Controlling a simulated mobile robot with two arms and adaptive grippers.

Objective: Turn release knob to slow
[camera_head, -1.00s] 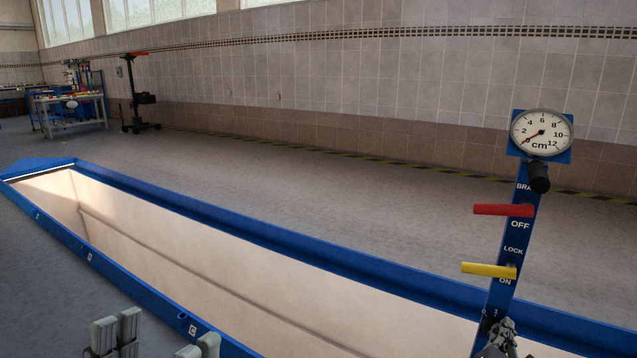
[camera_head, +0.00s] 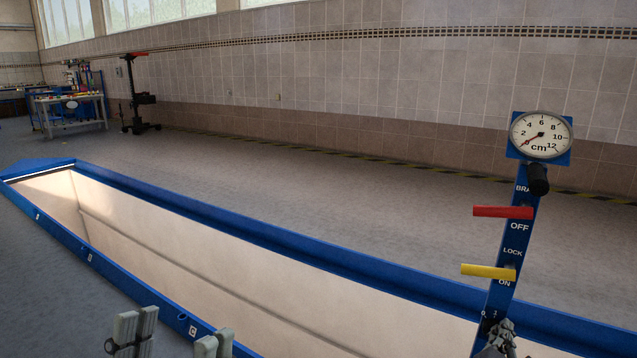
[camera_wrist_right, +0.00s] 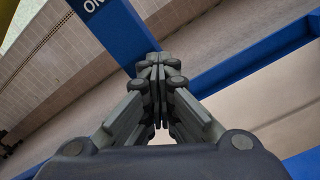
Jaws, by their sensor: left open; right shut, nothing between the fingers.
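A blue control post (camera_head: 506,292) stands at the right with a round dial gauge (camera_head: 541,135) on top. A black knob (camera_head: 538,180) sits just below the gauge. A red lever (camera_head: 503,212) is by the OFF label and a yellow lever (camera_head: 489,271) by the ON label. My right gripper (camera_head: 500,332) is shut and empty at the lower post, by a partly covered scale. In the right wrist view its fingertips (camera_wrist_right: 159,66) overlap the post (camera_wrist_right: 118,32); contact cannot be told. No knob marked "slow" can be made out. My left gripper (camera_head: 177,330) is open at the bottom edge.
A long pit with a blue frame (camera_head: 250,235) runs across the floor, its rim behind the post. A workbench (camera_head: 70,105) and a black stand (camera_head: 139,100) are far off at the left.

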